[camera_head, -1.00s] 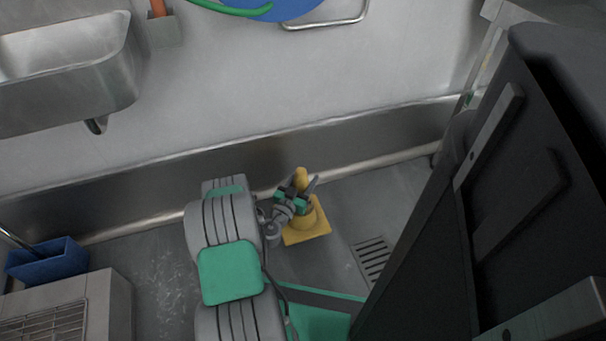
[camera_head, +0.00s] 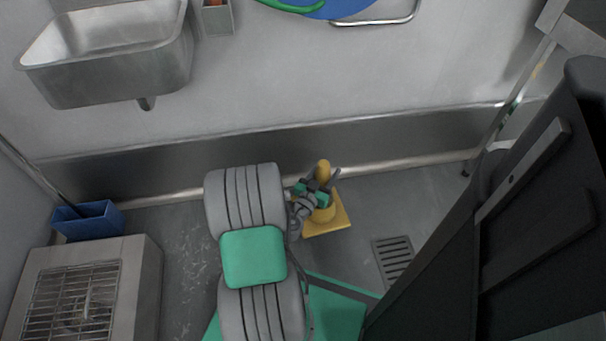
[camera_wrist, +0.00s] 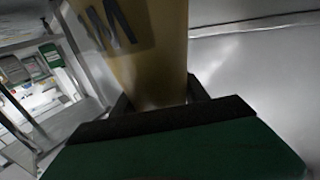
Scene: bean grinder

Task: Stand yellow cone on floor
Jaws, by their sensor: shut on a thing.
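The yellow cone (camera_head: 334,222) is upright in the head view, with its square base low against the grey floor. Whether the base touches the floor I cannot tell for sure. My gripper (camera_head: 322,188) is shut on the cone's upper body, reaching in from the left; its tip pokes out above the fingers. In the wrist view the cone (camera_wrist: 145,45) fills the upper middle, with a dark marking on it, between the fingers of my gripper (camera_wrist: 158,104). The lower part of the cone is hidden in that view.
A floor drain grate (camera_head: 394,258) lies right of the cone. A steel skirting (camera_head: 400,135) runs behind it. A large dark bin-like body (camera_head: 530,220) stands at the right. A blue box (camera_head: 88,220) and a grey grated unit (camera_head: 85,295) are at the left, below a steel sink (camera_head: 110,60).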

